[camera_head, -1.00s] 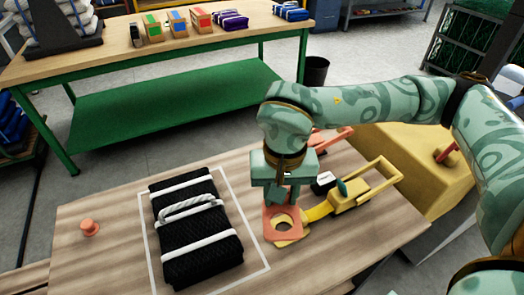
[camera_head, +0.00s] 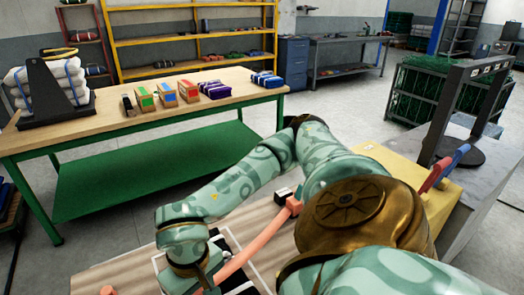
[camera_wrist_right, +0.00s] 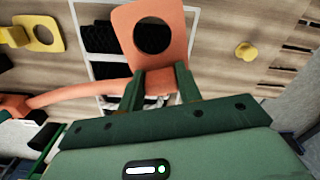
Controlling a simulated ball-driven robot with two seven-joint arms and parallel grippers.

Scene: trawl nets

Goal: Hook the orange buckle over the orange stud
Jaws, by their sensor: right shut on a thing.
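My right gripper (camera_wrist_right: 157,82) is shut on the orange buckle (camera_wrist_right: 178,25), a flat plate with a round hole, held above the table. The orange strap (camera_wrist_right: 75,95) runs from it to the left in the right wrist view; it also shows in the head view (camera_head: 246,256). The orange stud (camera_head: 107,290) just shows at the bottom left of the head view, left of my right arm. The gripper's fingers are largely hidden there. A yellow-looking stud (camera_wrist_right: 246,52) stands on the table in the wrist view. My left gripper is not in view.
The black net bundle with white bands (camera_wrist_right: 98,38) lies beneath the buckle. A yellow buckle (camera_wrist_right: 42,32) lies to the left in the wrist view. A yellow block (camera_head: 395,160) and black stand (camera_head: 445,115) are at right. A workbench (camera_head: 60,135) stands behind.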

